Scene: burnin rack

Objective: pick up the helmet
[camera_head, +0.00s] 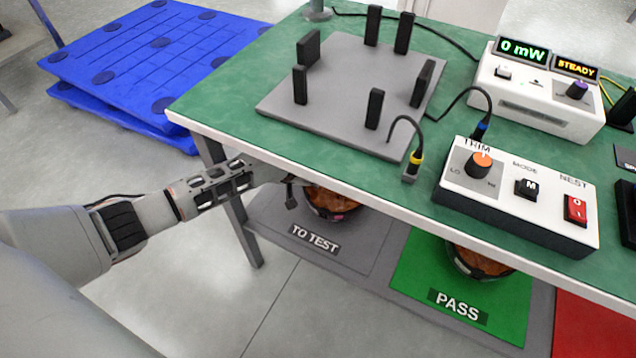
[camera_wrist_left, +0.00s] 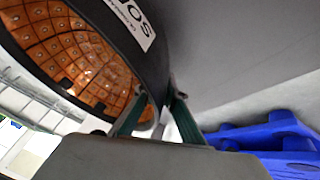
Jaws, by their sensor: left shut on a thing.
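A helmet (camera_head: 333,203), dark outside with an orange tiled inside, shows below the front edge of the table, over the grey "TO TEST" area (camera_head: 360,248). The table hides its far part, and I cannot tell whether it touches the surface below. My left gripper (camera_head: 296,192) is at the helmet's left side. In the left wrist view the helmet's orange inside (camera_wrist_left: 70,50) and dark rim with a white label fill the upper left. My left gripper's fingers (camera_wrist_left: 155,117) are shut on the rim. My right gripper is not in view.
The green table (camera_head: 240,100) with a white edge overhangs the helmet. It carries a grey plate (camera_head: 340,85) with black posts, a control box (camera_head: 520,195) and a meter (camera_head: 540,90). Another helmet (camera_head: 480,262) is over the green "PASS" area (camera_head: 415,270). Blue pallets (camera_head: 150,60) lie at the back left.

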